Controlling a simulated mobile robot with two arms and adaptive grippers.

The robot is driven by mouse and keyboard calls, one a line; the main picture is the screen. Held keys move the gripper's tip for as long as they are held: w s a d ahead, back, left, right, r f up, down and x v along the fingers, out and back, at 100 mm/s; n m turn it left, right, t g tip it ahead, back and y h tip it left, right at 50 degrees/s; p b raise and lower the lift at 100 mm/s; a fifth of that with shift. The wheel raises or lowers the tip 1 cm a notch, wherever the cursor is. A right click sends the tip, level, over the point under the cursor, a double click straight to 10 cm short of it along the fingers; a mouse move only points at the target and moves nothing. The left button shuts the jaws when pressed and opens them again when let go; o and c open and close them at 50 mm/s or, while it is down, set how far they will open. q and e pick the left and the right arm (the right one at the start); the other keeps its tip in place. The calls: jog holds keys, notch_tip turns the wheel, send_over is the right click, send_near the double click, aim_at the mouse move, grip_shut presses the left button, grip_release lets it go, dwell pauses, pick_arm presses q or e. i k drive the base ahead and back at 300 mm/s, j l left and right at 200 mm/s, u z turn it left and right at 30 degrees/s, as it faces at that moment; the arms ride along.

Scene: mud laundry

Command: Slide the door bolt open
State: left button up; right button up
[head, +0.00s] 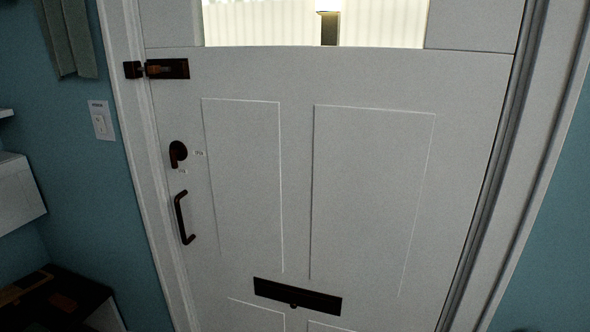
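The door bolt (166,69) is a dark plate with a small orange-brown part, fixed near the upper left edge of the white door (375,75). Its dark keeper (134,70) sits on the door frame just left of it. A short piece appears to bridge the gap between plate and keeper; the exact bolt position is too small to tell. The door looks closed. Neither of my grippers is in view.
A dark thumb-turn lock (178,153) and a dark pull handle (183,218) sit below the bolt. A letter slot (297,297) is low on the door. A light switch (101,120) and a white unit (18,192) are on the left wall.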

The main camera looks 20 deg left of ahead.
aim_at(154, 69)
jog(key=u, duration=1.25)
